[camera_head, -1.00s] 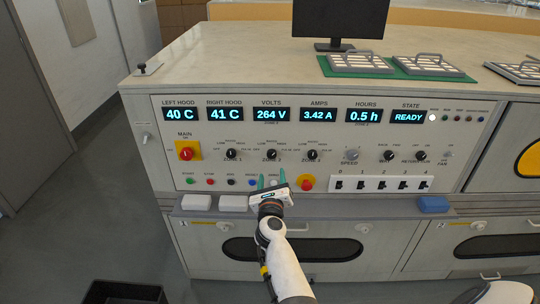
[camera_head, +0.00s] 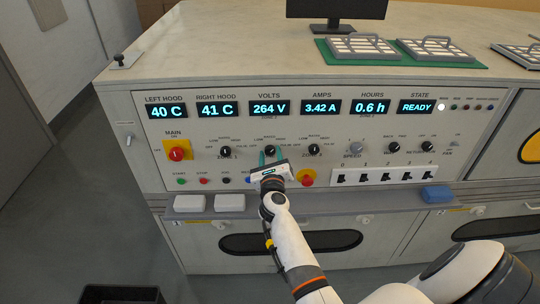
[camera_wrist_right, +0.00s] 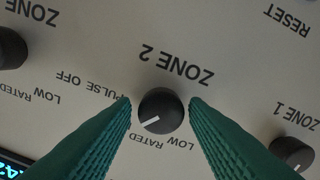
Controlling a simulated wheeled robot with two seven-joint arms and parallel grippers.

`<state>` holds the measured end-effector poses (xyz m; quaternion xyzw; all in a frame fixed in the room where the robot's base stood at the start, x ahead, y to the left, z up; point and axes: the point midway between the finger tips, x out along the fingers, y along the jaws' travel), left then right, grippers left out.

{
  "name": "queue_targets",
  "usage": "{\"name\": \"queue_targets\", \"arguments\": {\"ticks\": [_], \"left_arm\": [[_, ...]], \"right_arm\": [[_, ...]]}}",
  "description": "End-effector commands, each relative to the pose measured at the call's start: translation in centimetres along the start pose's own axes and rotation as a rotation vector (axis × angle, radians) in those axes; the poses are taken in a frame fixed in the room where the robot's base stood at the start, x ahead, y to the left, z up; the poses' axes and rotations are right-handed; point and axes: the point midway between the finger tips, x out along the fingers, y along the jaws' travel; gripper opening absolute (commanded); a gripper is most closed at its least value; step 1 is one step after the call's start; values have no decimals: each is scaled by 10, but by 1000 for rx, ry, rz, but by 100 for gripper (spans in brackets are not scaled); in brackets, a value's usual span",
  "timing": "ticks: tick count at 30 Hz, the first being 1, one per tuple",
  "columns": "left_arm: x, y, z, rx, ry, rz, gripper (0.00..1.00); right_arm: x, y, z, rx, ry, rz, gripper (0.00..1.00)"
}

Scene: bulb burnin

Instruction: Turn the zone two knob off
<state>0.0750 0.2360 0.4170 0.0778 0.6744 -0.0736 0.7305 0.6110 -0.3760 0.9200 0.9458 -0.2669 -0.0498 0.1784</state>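The zone two knob (camera_head: 270,150) is a round black knob on the light front panel, under the volts display. In the right wrist view the knob (camera_wrist_right: 160,110) shows upside down, with its white mark toward the lower left, near the PULSE OFF and RATED labels. My right gripper (camera_head: 269,156) is at the knob in the head view. In the wrist view its green fingers (camera_wrist_right: 160,106) stand open on either side of the knob, with a narrow gap on each side. My left gripper is not in view.
The zone one knob (camera_head: 225,152) and zone three knob (camera_head: 314,150) flank it. Below are push buttons, a red emergency button (camera_head: 307,178) and several black switches (camera_head: 387,177). A ledge with white blocks (camera_head: 194,203) and a blue block (camera_head: 436,194) runs under the panel.

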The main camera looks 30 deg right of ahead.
Motion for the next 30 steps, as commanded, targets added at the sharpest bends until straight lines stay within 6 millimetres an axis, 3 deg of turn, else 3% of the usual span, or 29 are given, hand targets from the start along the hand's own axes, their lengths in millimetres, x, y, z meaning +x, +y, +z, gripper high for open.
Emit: {"name": "queue_targets", "arguments": {"ticks": [1, 6, 17, 30], "left_arm": [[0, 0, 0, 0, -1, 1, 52], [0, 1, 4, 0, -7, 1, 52], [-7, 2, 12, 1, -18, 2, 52], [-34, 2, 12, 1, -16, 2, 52]], "right_arm": [[0, 0, 0, 0, 0, 0, 32], [0, 0, 0, 0, 0, 0, 7], [0, 1, -2, -65, 0, 0, 7], [0, 2, -4, -416, -1, -1, 7]]}}
